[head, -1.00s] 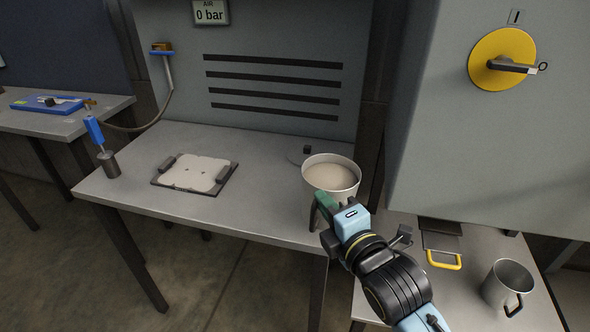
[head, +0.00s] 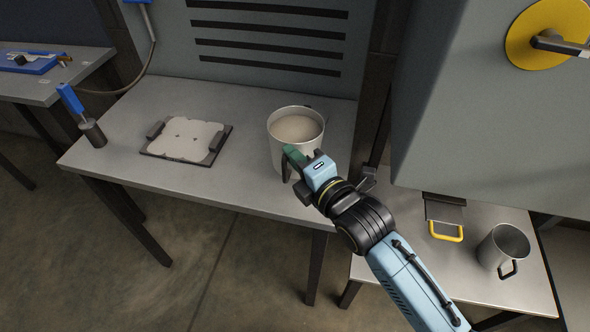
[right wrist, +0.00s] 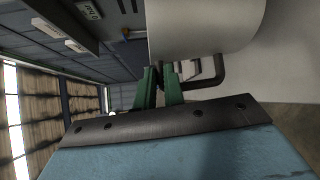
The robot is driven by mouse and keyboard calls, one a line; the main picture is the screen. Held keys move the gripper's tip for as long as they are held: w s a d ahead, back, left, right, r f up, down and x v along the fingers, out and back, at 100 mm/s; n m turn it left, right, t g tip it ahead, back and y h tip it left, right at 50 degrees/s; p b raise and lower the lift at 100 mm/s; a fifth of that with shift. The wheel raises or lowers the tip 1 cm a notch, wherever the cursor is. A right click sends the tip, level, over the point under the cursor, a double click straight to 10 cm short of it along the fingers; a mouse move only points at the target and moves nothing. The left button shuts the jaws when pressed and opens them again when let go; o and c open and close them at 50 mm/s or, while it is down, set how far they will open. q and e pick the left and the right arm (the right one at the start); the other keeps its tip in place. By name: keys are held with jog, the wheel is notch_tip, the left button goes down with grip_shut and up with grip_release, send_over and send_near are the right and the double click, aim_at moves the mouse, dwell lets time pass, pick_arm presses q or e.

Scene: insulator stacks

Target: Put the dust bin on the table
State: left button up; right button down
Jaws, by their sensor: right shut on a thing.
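The dust bin (head: 275,138) is a pale grey bucket filled with beige dust. It is upright over the right part of the grey table (head: 225,192); I cannot tell whether its base touches the top. My right gripper (head: 290,163) is shut on the bin's handle at its near side. In the right wrist view the green fingers (right wrist: 160,85) close around the dark handle (right wrist: 218,75), below the pale wall of the bin (right wrist: 200,28). My left gripper is not in view.
A dark plate with a white slab (head: 188,138) lies on the table's left half, beside a blue-handled tool in a dark holder (head: 92,133). A metal mug (head: 502,246) and a yellow-handled scraper (head: 446,231) are on the right-hand table. A grey cabinet (head: 455,110) overhangs it.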

aim_at(281, 156)
notch_tip(281, 156, down, 3)
jog(key=shift+f+b, duration=0.15)
jog(key=shift+b, duration=0.3)
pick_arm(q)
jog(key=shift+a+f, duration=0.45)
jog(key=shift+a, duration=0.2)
pick_arm(e)
jog(key=shift+f, duration=0.1)
jog(key=c, duration=1.5)
grip_release()
